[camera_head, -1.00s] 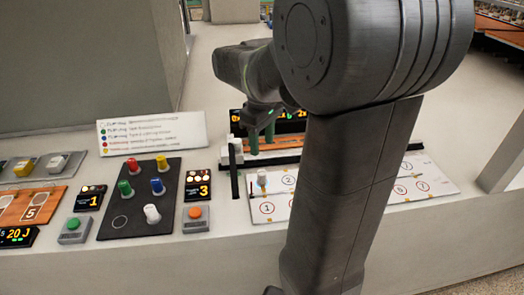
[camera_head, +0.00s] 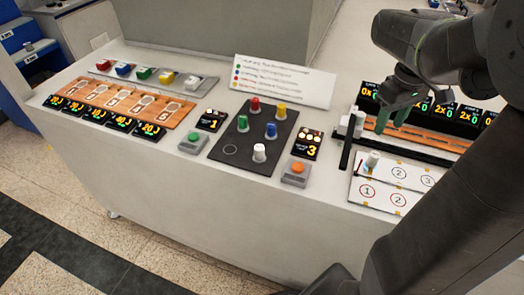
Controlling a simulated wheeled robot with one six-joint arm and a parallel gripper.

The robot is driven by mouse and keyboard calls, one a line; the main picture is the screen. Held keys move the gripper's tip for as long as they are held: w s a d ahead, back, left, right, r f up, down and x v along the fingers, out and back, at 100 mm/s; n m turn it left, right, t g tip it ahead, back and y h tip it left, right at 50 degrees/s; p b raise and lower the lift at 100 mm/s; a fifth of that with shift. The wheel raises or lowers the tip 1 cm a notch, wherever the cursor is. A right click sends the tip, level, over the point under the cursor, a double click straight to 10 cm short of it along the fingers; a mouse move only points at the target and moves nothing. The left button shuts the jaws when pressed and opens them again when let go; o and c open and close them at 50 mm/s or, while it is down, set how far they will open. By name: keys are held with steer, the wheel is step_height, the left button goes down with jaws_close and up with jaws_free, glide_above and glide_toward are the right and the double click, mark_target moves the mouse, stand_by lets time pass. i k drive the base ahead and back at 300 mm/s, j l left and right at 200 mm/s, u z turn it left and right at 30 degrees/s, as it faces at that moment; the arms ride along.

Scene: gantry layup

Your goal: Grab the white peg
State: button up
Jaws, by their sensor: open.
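A white peg (camera_head: 259,152) stands upright on the dark board (camera_head: 234,166), at its front right corner. Red, yellow, blue and green pegs stand behind and beside it on the same board. Another white-topped peg (camera_head: 372,159) stands on the white numbered panel (camera_head: 421,168) at the right. My gripper (camera_head: 392,116) is at the upper right, its green-tipped fingers apart and pointing down over the orange strip. It is empty, to the right of and well away from the white peg on the dark board.
A green button (camera_head: 193,142) and an orange button (camera_head: 296,173) flank the dark board. A sign (camera_head: 284,81) stands behind it. A dark upright bar (camera_head: 347,151) stands between the orange button and the numbered panel. An orange slotted panel (camera_head: 127,103) is at left.

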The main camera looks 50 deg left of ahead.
mark_target(260, 156)
steer(key=j+u, duration=0.15)
steer(key=u, duration=1.05)
